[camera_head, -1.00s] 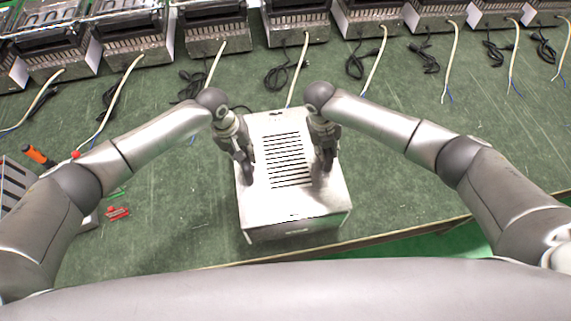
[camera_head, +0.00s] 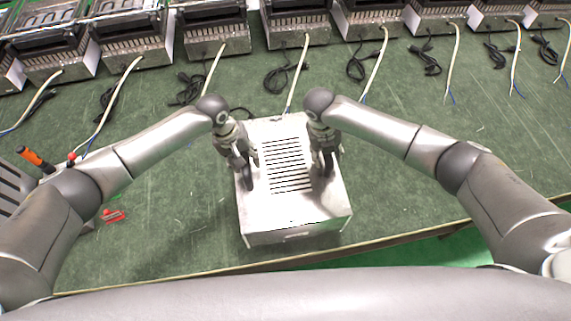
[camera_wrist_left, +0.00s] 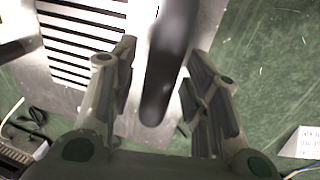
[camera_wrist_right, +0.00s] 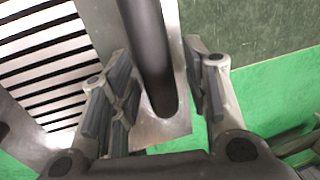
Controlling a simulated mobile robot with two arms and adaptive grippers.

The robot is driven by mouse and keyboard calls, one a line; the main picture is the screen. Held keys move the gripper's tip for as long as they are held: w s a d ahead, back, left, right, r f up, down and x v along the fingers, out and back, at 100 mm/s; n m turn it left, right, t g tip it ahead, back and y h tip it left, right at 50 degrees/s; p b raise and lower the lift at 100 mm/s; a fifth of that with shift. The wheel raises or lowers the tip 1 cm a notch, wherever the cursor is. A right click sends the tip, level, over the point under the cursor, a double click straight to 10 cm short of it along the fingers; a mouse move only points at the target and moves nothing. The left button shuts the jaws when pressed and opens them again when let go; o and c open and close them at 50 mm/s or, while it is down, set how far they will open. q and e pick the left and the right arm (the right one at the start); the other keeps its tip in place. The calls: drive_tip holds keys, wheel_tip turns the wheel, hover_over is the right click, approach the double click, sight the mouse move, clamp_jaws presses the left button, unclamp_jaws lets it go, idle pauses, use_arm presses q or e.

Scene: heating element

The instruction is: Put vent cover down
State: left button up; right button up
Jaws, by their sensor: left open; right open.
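The vent cover (camera_head: 290,212) is a pale metal plate with a row of dark slots. It lies on top of a box-shaped heater unit (camera_head: 298,238) on the green bench. It also shows in the left wrist view (camera_wrist_left: 60,72) and in the right wrist view (camera_wrist_right: 75,15). My left gripper (camera_head: 246,178) is open at the cover's left side, with a dark rounded handle (camera_wrist_left: 168,70) between its fingers. My right gripper (camera_head: 326,170) is open at the right side, with a similar dark handle (camera_wrist_right: 148,55) between its fingers. Neither gripper's fingers visibly press on a handle.
Several similar heater units (camera_head: 218,35) with cables line the back of the bench (camera_head: 420,150). An orange-handled screwdriver (camera_head: 35,158) and a small red item (camera_head: 112,215) lie at the left. The bench's front edge runs close in front of the unit. The bench to the right is clear.

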use_arm(q)
drive_tip(key=shift+r, duration=0.1)
use_arm(e)
drive_tip(key=shift+a+r, duration=0.1)
drive_tip(key=shift+r, duration=0.15)
use_arm(q)
wheel_tip(320, 180, up, 12)
drive_tip(key=a, duration=0.2)
drive_tip(key=shift+a+f, duration=0.15)
drive_tip(key=shift+f, duration=0.1)
use_arm(e)
wheel_tip(320, 180, up, 11)
drive_tip(key=a, duration=0.2)
drive_tip(key=shift+r, duration=0.15)
use_arm(q)
drive_tip(key=shift+s, duration=0.2)
use_arm(e)
drive_tip(key=shift+s+a, duration=0.1)
drive_tip(key=shift+s, duration=0.1)
